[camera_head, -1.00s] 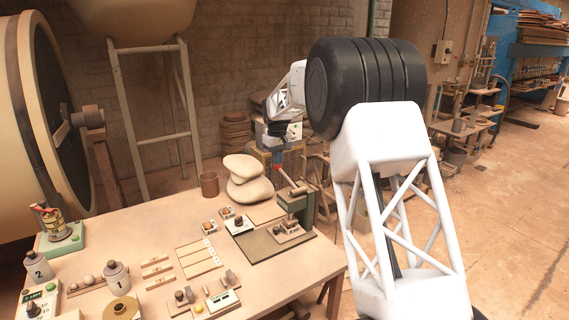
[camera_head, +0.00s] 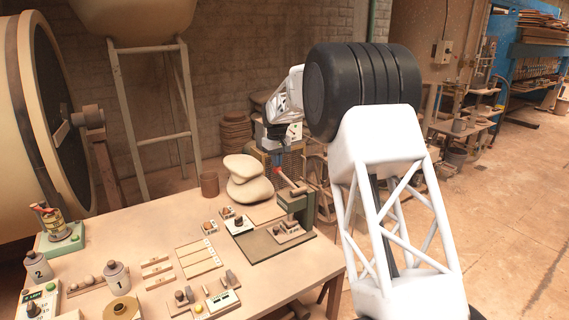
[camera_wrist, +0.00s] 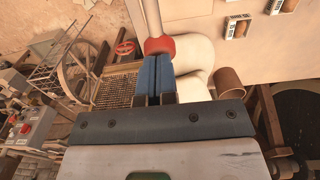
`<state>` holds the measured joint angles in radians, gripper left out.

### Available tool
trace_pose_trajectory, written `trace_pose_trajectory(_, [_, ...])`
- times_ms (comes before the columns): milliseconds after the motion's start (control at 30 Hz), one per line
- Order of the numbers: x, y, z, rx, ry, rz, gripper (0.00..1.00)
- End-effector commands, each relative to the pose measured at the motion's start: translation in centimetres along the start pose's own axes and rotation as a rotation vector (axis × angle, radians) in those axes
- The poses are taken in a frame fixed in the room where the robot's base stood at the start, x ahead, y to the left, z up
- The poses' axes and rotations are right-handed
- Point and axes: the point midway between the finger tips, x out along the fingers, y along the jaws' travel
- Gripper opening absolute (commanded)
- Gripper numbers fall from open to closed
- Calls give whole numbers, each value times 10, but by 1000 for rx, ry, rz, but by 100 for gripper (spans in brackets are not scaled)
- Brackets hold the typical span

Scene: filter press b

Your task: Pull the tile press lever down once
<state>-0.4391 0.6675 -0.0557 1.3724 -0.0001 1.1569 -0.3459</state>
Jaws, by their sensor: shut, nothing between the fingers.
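The tile press (camera_head: 297,206) is a green frame on a dark base plate at the right part of the table. Its lever (camera_head: 290,181) is a pale rod, slanting up and left from the press top to a red knob (camera_head: 280,172). In the wrist view the red knob (camera_wrist: 160,45) is just beyond my fingertips, with the rod (camera_wrist: 151,16) running away behind it. My gripper (camera_wrist: 158,60) has blue fingers, shut together with nothing between them. In the head view my gripper (camera_head: 277,160) is just above the knob; contact cannot be told.
Pale stacked sacks (camera_head: 248,180) and a brown cup (camera_head: 209,184) stand left of the lever. A small tile block (camera_head: 288,228) sits on the press base. Several small devices crowd the table (camera_head: 150,225).

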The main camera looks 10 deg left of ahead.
Motion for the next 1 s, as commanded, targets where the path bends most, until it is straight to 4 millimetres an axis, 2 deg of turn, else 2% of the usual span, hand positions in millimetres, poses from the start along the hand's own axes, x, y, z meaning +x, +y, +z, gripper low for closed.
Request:
trace_pose_trajectory(133, [6,0,-2,0,-1,0,0])
trace_pose_trajectory(500, [4,0,-2,0,-1,0,0])
trace_pose_trajectory(1000, [-21,0,-2,0,0,0,0])
